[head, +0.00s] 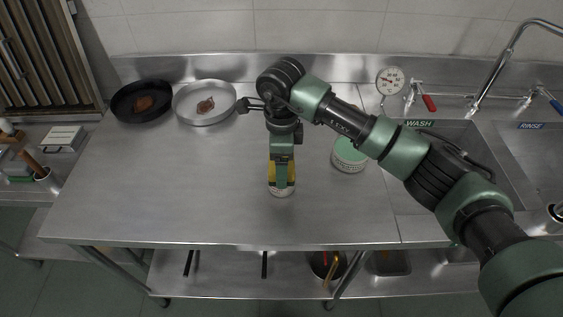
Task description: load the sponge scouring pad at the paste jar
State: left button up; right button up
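My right gripper (281,176), on the arm from the right, points down over the middle of the steel counter. It appears shut on a yellow sponge (272,174), which shows on both sides of the green finger. A tub with a light green top (349,152) stands to the right, partly behind my forearm. My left gripper is not in view.
A black pan (126,101) and a steel pan (192,117) stand at the back left, each with a brown patch inside. A dial thermometer (390,80), red-handled tap and sinks (505,150) are at right. The counter's left and front are clear.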

jog(key=shift+r+p, duration=0.45)
jog(key=shift+r, duration=0.5)
jog(key=shift+r+p, duration=0.95)
jog(key=shift+r, duration=1.55)
